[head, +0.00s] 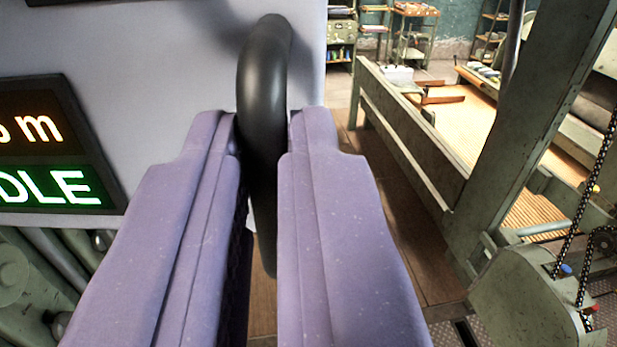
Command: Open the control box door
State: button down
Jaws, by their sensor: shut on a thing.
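The control box door (160,60) is a pale grey panel at the upper left of the head view. A black curved handle (265,75) stands out from it near its right edge. My gripper (262,145) has two purple fingers, one on each side of the handle, and is shut on it. The handle's lower part passes down between the fingers and is partly hidden. Whether the door is ajar cannot be told from this view.
A green machine frame with a slatted bed (410,130) stands to the right, with a thick post (530,110) and chains nearby. Pipes (50,270) lie below the panel at left. Shelves (415,25) stand at the back. Brown floor shows between panel and machine.

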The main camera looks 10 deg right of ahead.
jog(key=shift+s+a+r, duration=0.15)
jog(key=shift+s+a, duration=0.35)
jog(key=shift+s+a+r, duration=0.15)
jog(key=shift+s+a, duration=0.3)
jog(key=shift+a, duration=0.05)
jog(key=c, duration=1.4)
grip_release()
jog(key=shift+w+a, duration=0.1)
jog(key=shift+a, duration=0.05)
jog(key=shift+o, duration=1.2)
jog(key=shift+w+a+f, duration=0.1)
jog(key=shift+w+a, duration=0.05)
jog(key=shift+a, duration=0.2)
jog(key=shift+d+f+b, duration=0.15)
jog(key=shift+b, duration=0.15)
jog(key=shift+w+d, duration=0.1)
